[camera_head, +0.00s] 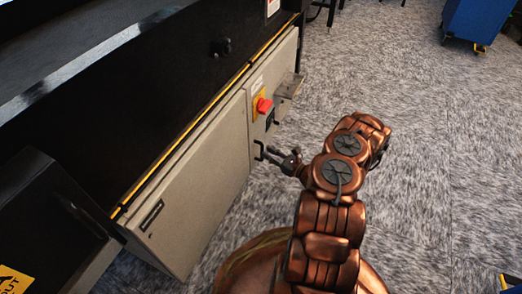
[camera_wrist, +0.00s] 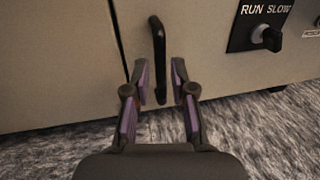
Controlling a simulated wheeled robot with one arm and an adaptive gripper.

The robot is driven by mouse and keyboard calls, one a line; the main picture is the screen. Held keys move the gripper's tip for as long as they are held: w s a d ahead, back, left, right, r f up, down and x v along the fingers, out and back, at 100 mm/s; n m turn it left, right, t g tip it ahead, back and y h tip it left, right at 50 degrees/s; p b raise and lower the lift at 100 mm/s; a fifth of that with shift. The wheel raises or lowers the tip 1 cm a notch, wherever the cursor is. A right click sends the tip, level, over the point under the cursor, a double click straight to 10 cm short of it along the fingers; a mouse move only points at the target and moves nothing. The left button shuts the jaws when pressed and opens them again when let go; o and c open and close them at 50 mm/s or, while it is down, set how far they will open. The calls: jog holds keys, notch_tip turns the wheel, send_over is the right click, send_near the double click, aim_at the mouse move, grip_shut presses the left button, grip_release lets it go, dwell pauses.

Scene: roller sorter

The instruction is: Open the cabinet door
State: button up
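The beige cabinet runs along the left in the head view, with a wide door panel (camera_head: 195,200) and a narrower panel (camera_head: 272,90) right of a seam. A black vertical bar handle (camera_head: 259,151) sits just right of the seam; it also shows in the wrist view (camera_wrist: 157,40). My gripper (camera_head: 278,157) is at this handle. In the wrist view my gripper (camera_wrist: 160,72) is open, and the handle's lower part appears between the fingers, with gaps on both sides. I cannot tell how deep the handle sits between them. Both panels look closed.
A red rotary switch on yellow (camera_head: 263,105) is above the handle. A RUN SLOW key switch (camera_wrist: 262,35) is right of it. A black recessed latch (camera_head: 151,215) is at the wide panel's left. Grey carpet (camera_head: 430,150) is open to the right; a blue cart (camera_head: 480,20) stands far back.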

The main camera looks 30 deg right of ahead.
aim_at(262, 158)
jog(key=shift+b+x, duration=0.7)
jog(key=shift+x, duration=1.35)
grip_shut()
